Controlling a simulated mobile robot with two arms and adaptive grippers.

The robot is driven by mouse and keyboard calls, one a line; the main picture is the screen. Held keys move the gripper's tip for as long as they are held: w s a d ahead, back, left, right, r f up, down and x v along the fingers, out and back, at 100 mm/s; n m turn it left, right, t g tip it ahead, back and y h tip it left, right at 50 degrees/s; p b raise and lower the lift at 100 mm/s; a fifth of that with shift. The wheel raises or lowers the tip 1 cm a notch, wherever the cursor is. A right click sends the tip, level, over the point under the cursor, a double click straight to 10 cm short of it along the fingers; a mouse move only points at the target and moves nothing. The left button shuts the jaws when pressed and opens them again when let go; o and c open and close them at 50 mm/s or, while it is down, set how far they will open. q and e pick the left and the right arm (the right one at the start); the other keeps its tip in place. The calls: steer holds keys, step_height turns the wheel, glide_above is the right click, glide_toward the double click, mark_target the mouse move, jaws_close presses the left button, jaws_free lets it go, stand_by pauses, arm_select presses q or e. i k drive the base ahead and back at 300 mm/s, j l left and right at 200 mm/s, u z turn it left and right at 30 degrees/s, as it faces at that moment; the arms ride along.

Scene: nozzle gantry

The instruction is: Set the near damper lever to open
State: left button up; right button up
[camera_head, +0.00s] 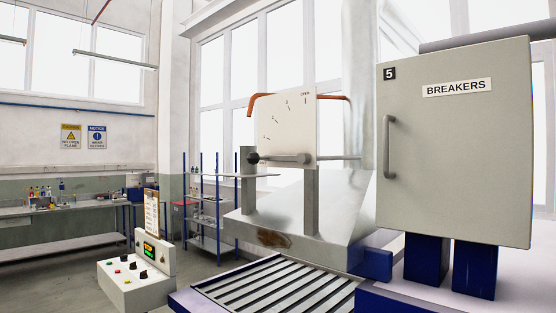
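A damper lever (280,158) shows in the head view, a grey bar with a dark round knob at its left end. It lies about horizontal across the lower part of a cream dial plate (290,125), pointing left. The plate has several short dark marks in an arc and the word OPEN at its upper right; the lever points away from that word. The plate stands on grey posts above a sloped metal hood (325,205). I cannot see a second lever clearly. Neither of my grippers is in view.
A closed grey BREAKERS cabinet (455,150) stands on blue legs at the right. An orange pipe or bar (265,96) runs behind the plate. A slatted bed (275,288) lies below the hood. A control box (135,285) with buttons stands at the lower left, with open floor behind it.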

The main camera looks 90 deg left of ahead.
mark_target(253, 158)
steer(key=u, duration=2.35)
